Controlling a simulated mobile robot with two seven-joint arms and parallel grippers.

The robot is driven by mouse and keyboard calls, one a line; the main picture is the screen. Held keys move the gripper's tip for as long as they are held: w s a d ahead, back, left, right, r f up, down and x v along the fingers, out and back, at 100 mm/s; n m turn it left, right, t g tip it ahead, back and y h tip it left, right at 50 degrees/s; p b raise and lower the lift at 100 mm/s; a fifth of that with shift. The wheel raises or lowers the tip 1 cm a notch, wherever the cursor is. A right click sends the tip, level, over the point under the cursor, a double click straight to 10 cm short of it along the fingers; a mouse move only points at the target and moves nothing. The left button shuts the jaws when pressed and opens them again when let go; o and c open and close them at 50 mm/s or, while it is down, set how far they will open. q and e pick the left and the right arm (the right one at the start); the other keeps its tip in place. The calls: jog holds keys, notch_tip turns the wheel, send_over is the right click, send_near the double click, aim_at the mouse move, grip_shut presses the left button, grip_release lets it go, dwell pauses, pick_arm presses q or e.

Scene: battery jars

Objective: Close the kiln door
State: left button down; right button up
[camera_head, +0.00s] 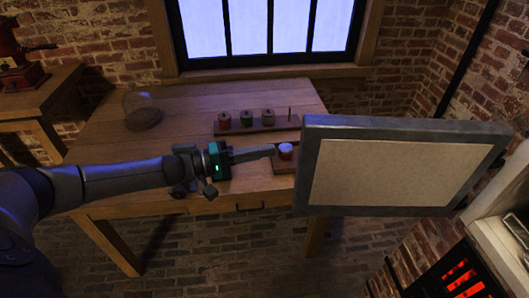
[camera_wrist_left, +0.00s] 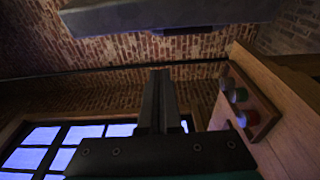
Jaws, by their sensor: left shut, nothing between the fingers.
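The kiln door (camera_head: 395,170), a thick panel with a grey metal frame and a pale inner face, stands swung open at the right in the head view. The kiln (camera_head: 470,275) is at the lower right, its opening showing glowing red bars. My left gripper (camera_head: 270,151) is shut and empty, pointing right, with its tips left of the door's near edge and apart from it in the picture. In the left wrist view the shut fingers (camera_wrist_left: 158,100) point up toward a grey slab (camera_wrist_left: 170,14), which looks like the door. My right gripper is not in view.
A wooden table (camera_head: 180,103) stands under the window. It bears a rack (camera_head: 255,128) of several jars, a smaller block with a pale-topped jar (camera_head: 286,151) just beyond my fingertips, and a glass dome (camera_head: 142,110). A red grinder (camera_head: 25,65) stands on a side table.

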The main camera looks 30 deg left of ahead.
pick_arm(q)
jog(key=w+d+p, duration=0.1)
jog(key=d, duration=0.6)
jog(key=shift+w, duration=0.2)
jog(key=shift+s, duration=0.1)
dwell(0.3)
